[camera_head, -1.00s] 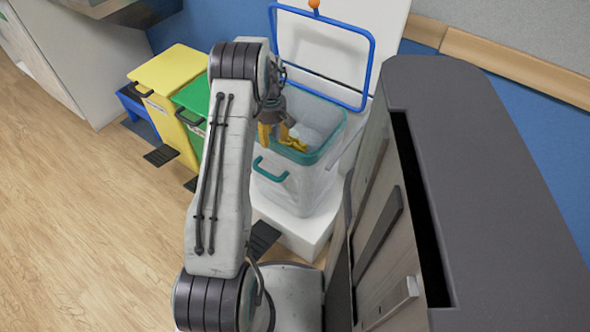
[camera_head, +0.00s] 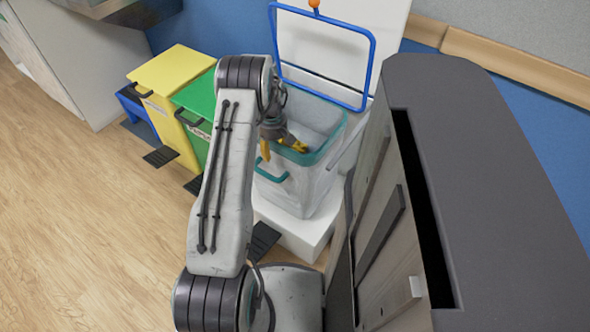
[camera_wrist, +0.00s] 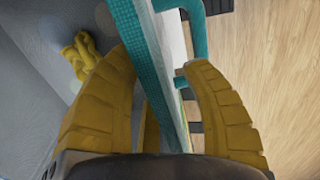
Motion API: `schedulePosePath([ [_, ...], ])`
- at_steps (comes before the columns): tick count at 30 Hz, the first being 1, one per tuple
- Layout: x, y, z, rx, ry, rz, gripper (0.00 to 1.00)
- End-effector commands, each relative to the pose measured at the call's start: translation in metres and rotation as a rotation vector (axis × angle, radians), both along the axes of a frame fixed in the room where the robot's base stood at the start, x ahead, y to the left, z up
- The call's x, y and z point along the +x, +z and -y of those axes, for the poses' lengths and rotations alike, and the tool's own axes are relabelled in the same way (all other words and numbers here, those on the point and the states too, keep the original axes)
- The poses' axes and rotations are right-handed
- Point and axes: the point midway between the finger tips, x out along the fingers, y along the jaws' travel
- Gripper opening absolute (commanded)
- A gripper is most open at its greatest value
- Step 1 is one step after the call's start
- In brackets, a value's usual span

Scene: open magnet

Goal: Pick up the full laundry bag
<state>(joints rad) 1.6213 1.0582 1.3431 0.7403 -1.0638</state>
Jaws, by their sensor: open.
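The laundry bag (camera_head: 293,190) is a pale, translucent, box-shaped bag with a teal rim and a teal side handle. It stands upright on a white base, its open top below a raised blue-framed lid. My gripper (camera_head: 281,149) points down at the near rim of the bag, its yellow fingers open. In the wrist view, the fingers of my gripper (camera_wrist: 158,62) are on either side of the teal rim (camera_wrist: 138,62). Neither finger clearly presses on it. A teal handle (camera_wrist: 199,38) shows beside the right finger. The bag's contents are mostly hidden by my arm.
A green bin (camera_head: 198,108) and a yellow bin (camera_head: 165,85) stand left of the bag. The blue-framed lid (camera_head: 325,52) rises behind it. A tall dark-topped cabinet (camera_head: 490,190) stands close on the right. The wooden floor (camera_head: 90,220) at left is clear.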

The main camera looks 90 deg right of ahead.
Motion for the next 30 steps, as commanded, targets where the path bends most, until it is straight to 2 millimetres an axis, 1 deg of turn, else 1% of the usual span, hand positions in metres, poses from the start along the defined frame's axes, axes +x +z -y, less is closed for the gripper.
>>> schedulePosePath([
  [28, 0.0000, -0.0046, 0.0000, 0.000, 0.000, 0.000, 0.42],
  [29, 0.0000, -0.0046, 0.0000, 0.000, 0.000, 0.000, 0.45],
  [30, 0.0001, -0.0046, 0.0001, 0.000, 0.000, 0.000, 0.41],
])
